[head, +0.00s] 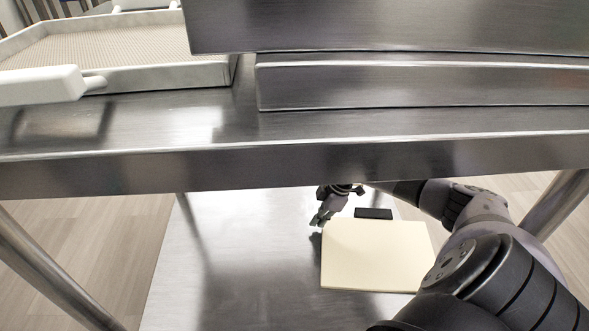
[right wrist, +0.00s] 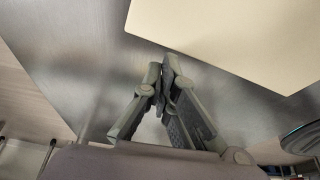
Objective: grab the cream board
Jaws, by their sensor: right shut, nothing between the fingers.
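The cream board (head: 375,258) lies flat on the lower metal shelf (head: 250,270) under the table, and a dark block (head: 374,213) shows at its far edge. My right gripper (head: 318,222) is shut and empty, low by the board's far left corner. In the right wrist view the shut fingertips (right wrist: 168,62) are close to the edge of the cream board (right wrist: 235,35); I cannot tell whether they touch it. My left gripper is not in view.
The steel tabletop (head: 180,125) overhangs the shelf. On it stand a tray (head: 110,78) with a white handle (head: 40,86) and a steel housing (head: 420,85). Metal legs (head: 50,265) flank the shelf. The shelf left of the board is clear.

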